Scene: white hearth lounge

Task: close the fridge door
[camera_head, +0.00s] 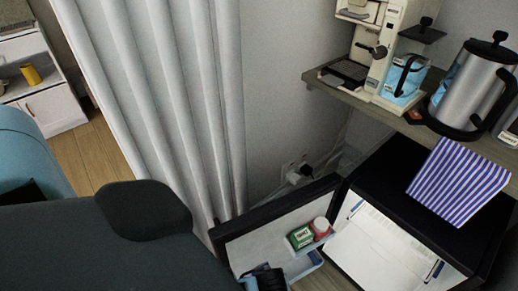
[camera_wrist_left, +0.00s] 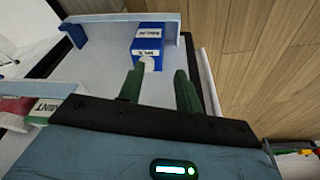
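The black mini fridge (camera_head: 395,166) stands at the lower right under a shelf. Its door (camera_head: 292,205) stands open, swung out to the left, with the white inner side and door shelves showing. A blue box (camera_wrist_left: 152,37) lies just beyond the fingertips. I cannot tell whether the fingers touch the door. My right gripper is not seen.
The shelf (camera_head: 350,94) above holds a coffee machine (camera_head: 383,50) and a steel kettle (camera_head: 470,85). A white curtain (camera_head: 165,90) hangs left of the fridge. Wooden floor (camera_wrist_left: 250,60) is clear beside the door.

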